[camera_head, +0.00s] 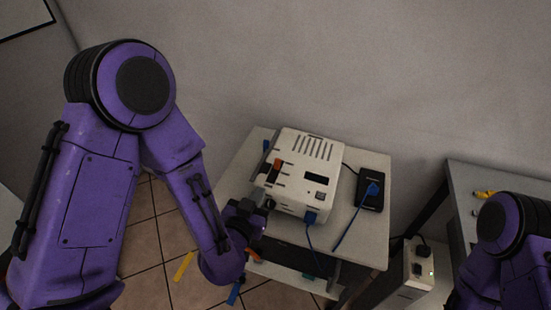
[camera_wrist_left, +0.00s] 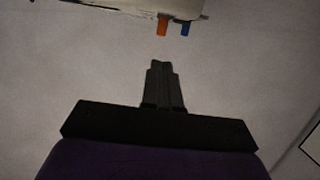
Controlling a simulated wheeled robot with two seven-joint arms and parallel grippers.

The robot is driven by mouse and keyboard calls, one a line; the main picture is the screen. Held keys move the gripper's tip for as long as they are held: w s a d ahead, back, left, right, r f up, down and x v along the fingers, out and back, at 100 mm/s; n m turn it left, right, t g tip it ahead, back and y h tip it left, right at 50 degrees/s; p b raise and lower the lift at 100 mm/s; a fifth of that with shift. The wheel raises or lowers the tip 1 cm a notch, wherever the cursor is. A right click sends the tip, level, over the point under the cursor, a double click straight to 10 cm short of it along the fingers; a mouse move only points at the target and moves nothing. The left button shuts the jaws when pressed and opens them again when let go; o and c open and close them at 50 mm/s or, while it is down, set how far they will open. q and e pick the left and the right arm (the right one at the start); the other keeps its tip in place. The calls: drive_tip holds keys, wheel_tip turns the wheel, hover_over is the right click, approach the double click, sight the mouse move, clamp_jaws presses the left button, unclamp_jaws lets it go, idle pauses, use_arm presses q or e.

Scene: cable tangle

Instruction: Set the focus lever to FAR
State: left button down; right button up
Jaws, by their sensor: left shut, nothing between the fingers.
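A white box-shaped device (camera_head: 306,172), with slots on top and a small dark display, sits on a small pale table. An orange piece (camera_head: 277,163), which may be the focus lever, shows at its left side, with a blue piece (camera_head: 266,146) farther back. In the left wrist view the orange piece (camera_wrist_left: 162,25) and blue piece (camera_wrist_left: 185,29) stick out from the device's edge. My left gripper (camera_head: 268,203) is beside the device's front left corner. Its fingers (camera_wrist_left: 163,66) are shut and empty, apart from the orange piece. No FAR marking is readable. My right gripper is out of view.
A black box (camera_head: 371,190) with a blue plug lies right of the device on the table (camera_head: 365,245). Blue cables hang near the front. A white power unit (camera_head: 419,265) stands lower right. Another table (camera_head: 500,180) is at the right, a wall behind.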

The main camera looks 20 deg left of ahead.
sight(278, 163)
use_arm(q)
drive_tip(key=p+x, duration=0.1)
drive_tip(key=x, duration=0.3)
drive_tip(key=p+x, duration=0.1)
drive_tip(key=x, duration=0.4)
drive_tip(key=p+x, duration=0.1)
drive_tip(key=x, duration=0.4)
drive_tip(key=shift+f+p, duration=0.3)
drive_tip(key=shift+p, duration=0.1)
